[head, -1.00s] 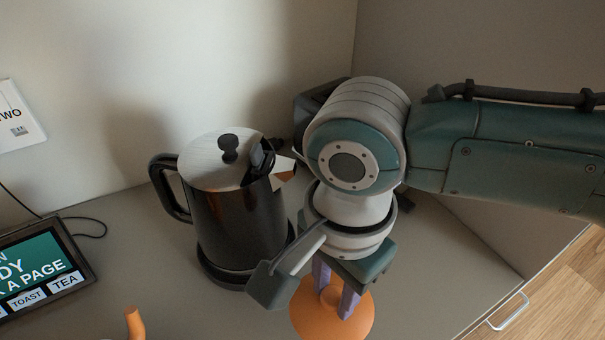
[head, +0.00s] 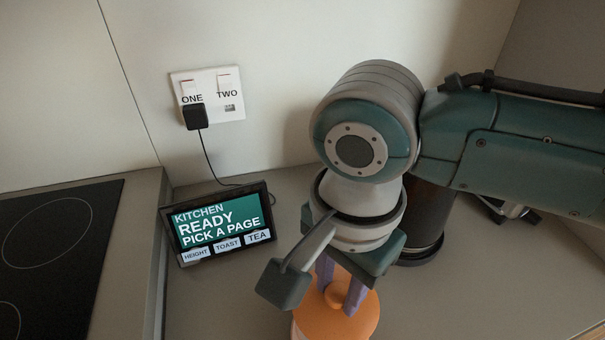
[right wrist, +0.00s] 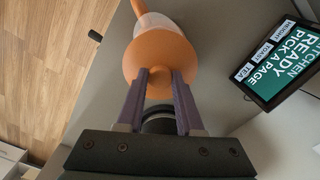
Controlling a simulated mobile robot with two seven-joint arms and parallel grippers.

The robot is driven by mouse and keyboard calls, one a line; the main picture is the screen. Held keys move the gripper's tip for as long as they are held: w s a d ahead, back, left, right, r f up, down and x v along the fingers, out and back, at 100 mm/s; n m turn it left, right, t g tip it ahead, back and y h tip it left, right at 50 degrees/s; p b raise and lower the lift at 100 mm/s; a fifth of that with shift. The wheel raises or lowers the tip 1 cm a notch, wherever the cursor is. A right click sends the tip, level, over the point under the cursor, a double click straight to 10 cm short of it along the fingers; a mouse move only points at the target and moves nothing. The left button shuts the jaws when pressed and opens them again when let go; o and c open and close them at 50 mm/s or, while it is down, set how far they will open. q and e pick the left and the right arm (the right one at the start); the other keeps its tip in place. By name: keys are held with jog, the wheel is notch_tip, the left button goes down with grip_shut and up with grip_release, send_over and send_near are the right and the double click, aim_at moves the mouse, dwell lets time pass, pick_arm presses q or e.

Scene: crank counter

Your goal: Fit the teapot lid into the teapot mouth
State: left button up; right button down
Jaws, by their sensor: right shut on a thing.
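The orange teapot lid (head: 364,318) is a round disc with a knob, low in the head view. It also shows in the right wrist view (right wrist: 158,48). My right gripper (head: 340,296) points down, with its purple fingers shut on the lid's knob. In the right wrist view, the white teapot (right wrist: 150,24) with orange parts lies beyond the lid, which partly covers it. The teapot's mouth is hidden, and I cannot tell whether the lid touches it. My left gripper is not in view.
A dark kettle (head: 425,225) stands behind my right arm, mostly hidden. A tablet screen (head: 222,226) leans left of the gripper, its cord running to a wall socket (head: 207,95). A black hob (head: 55,250) is at far left. Counter between tablet and gripper is clear.

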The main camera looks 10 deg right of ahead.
aim_at(335, 304)
jog(key=shift+r+p, duration=0.2)
jog(key=shift+p, duration=0.35)
jog(key=shift+f+b, duration=1.3)
jog(key=shift+f, duration=0.95)
jog(key=shift+p, duration=0.3)
jog(key=shift+f, duration=0.15)
jog(key=shift+p, duration=0.35)
